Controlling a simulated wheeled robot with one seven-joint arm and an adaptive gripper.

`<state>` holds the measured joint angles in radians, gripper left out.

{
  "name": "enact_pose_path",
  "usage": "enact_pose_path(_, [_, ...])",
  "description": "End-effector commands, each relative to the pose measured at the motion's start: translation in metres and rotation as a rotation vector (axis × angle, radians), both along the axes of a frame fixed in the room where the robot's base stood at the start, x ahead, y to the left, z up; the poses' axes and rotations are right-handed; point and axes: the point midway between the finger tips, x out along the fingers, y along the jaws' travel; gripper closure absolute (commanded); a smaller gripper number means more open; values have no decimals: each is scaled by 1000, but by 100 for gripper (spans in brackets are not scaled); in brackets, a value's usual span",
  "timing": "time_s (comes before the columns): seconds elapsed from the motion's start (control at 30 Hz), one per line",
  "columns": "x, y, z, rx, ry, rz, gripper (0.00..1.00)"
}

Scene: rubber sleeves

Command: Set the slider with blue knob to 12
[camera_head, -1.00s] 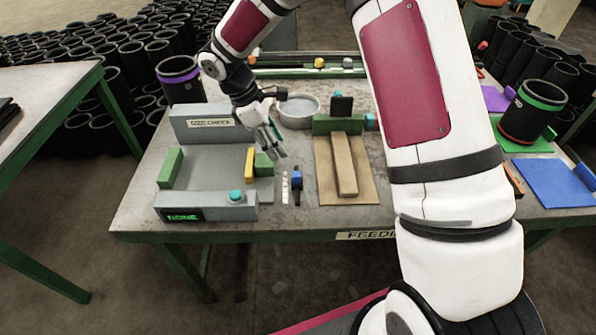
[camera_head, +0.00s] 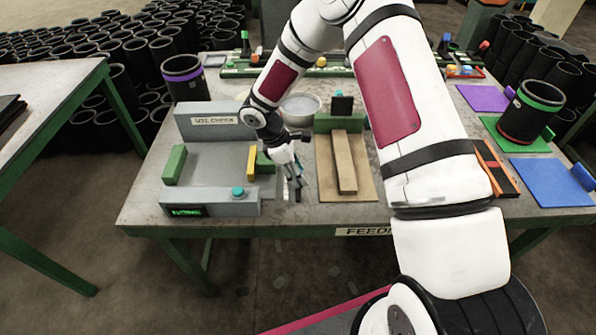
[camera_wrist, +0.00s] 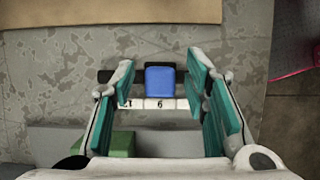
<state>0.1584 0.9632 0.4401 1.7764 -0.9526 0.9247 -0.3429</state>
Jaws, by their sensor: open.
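The slider's blue knob (camera_wrist: 160,82) shows in the wrist view, sitting on a dark track. A white scale strip (camera_wrist: 160,104) runs beside it, with a mark that looks like 12 left of the knob and a 6 or 9 in line with it. My gripper (camera_wrist: 160,68) is open, its teal-padded fingers on either side of the knob with gaps on both sides. In the head view, my gripper (camera_head: 296,182) is over the slider at the table's front, hiding most of it.
The grey size-check station (camera_head: 210,190) with green and yellow blocks stands left of the slider. A brown board (camera_head: 365,185) with a tan bar lies to the right. A metal bowl (camera_head: 300,106) is behind. The table's front edge is close.

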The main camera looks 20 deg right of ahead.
Motion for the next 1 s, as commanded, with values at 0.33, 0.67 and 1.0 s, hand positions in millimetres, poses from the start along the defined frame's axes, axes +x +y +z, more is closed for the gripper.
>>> enact_pose_path(0.33, [0, 0, 0, 0, 0, 0, 88])
enact_pose_path(0.67, [8, -2, -1, -1, -3, 0, 100])
enact_pose_path(1.0, [42, -13, -2, -1, -4, -3, 100])
